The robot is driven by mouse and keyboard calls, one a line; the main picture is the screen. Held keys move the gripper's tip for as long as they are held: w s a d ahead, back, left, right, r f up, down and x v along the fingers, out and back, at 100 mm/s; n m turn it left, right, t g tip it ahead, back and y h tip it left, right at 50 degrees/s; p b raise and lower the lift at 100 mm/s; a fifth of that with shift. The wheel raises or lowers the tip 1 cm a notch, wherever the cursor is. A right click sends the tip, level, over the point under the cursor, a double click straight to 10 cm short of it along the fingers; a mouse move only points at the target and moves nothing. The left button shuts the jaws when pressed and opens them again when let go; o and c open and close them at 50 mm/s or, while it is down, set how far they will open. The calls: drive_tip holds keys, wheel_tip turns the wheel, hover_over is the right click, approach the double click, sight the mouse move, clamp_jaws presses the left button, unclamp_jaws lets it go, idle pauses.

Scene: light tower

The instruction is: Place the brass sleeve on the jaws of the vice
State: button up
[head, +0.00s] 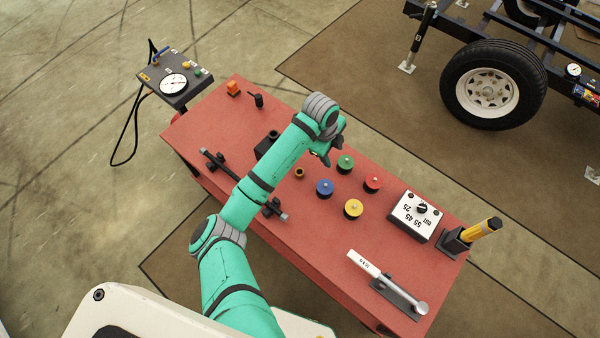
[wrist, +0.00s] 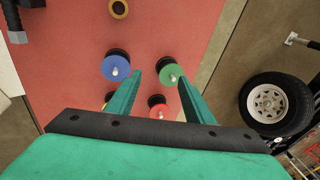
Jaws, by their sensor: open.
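The brass sleeve (head: 299,173) is a small brass ring on the red bench top, left of the blue knob. It also shows at the top edge of the wrist view (wrist: 119,9). A dark block (head: 266,144), which looks like the vice, stands behind my arm and is partly hidden, so I cannot make out its jaws. My gripper (head: 322,156) is above the bench, to the right of the sleeve and apart from it. In the wrist view its fingers (wrist: 154,80) are spread and empty, with the green knob beyond the right fingertip.
Green, red, blue (head: 325,188) and yellow knobs stand on the red bench (head: 330,240). A black bar (head: 218,163) with grey ends lies along the near left side, partly behind my arm. A white switch box (head: 413,215), yellow-handled tool (head: 480,231) and white-handled tool (head: 365,264) are at right.

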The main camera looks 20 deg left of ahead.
drive_tip(key=s+a+g+y, duration=0.2)
drive_tip(key=s+a, duration=0.2)
drive_tip(key=a, duration=0.6)
drive_tip(key=shift+m, duration=0.4)
drive_tip(key=shift+w+a+f, duration=0.1)
drive_tip(key=shift+f, duration=5.2)
clamp_jaws()
